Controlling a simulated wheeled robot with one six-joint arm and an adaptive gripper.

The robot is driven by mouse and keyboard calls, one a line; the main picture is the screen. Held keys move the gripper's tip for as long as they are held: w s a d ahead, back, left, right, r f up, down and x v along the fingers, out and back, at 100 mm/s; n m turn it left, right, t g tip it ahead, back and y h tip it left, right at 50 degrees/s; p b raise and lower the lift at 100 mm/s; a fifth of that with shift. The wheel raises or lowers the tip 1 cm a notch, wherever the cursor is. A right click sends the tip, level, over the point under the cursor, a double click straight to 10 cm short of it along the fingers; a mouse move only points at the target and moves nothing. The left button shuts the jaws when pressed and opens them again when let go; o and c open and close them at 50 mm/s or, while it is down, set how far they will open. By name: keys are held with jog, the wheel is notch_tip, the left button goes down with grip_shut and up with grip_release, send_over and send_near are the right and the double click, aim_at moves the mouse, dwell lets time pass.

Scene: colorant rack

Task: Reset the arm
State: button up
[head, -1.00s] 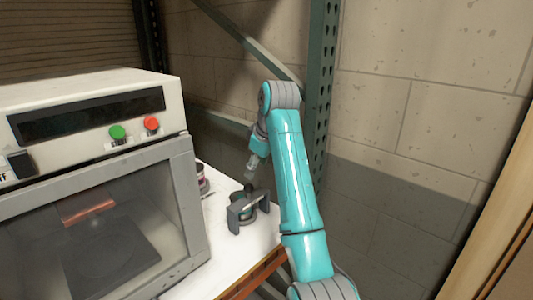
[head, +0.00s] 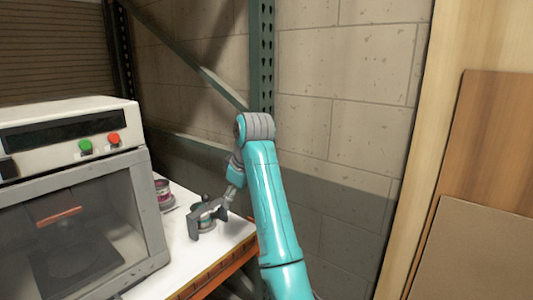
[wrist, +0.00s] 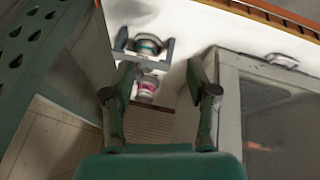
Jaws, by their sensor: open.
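My gripper (wrist: 160,78) is open, with its two fingers apart and nothing held between them. In the head view it is small, at the end of my teal arm near the table's right corner. A can with a teal band (wrist: 147,46) stands within a grey U-shaped holder (wrist: 170,52), beyond my fingertips in the wrist view. In the head view the holder (head: 193,228) is partly overlapped by my gripper; I cannot tell the gap between them. A can with a pink label (wrist: 147,88) shows between the fingers, apart from them; it also shows in the head view (head: 163,192).
A white machine (head: 70,118) with green and red buttons and a glass door stands left of the cans. The white table (head: 160,275) has an orange front edge. A green perforated post (head: 262,60) and a block wall (head: 350,70) rise behind my arm.

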jog(key=s+d+f+m+t, duration=0.1)
jog(key=d+f+m, duration=0.15)
jog(key=f, duration=1.15)
jog(key=s+d+f+m+t, duration=0.15)
jog(key=d+f, duration=0.25)
jog(key=f, duration=0.9)
jog(key=s+d+f+m+t, duration=0.1)
jog(key=s+d+f, duration=0.4)
jog(key=s+f, duration=0.35)
jog(key=s+d+f+m+t, duration=0.2)
jog(key=s+d+f, duration=0.2)
jog(key=s+f, duration=0.45)
jog(key=s+d+f+m+t+h, duration=0.15)
jog(key=s+d, duration=0.25)
jog(key=s, duration=0.8)
jog(key=s+d+m+t, duration=0.15)
jog(key=s+d, duration=0.25)
jog(key=s, duration=0.9)
jog(key=s+d+r+m+t+h, duration=0.1)
jog(key=s+d+r+m+t, duration=0.1)
jog(key=s+r, duration=1.5)
jog(key=shift+s+d+r+m, duration=0.35)
jog(key=shift+s+d+m, duration=0.25)
jog(key=shift+s, duration=0.35)
jog(key=shift+h, duration=0.25)
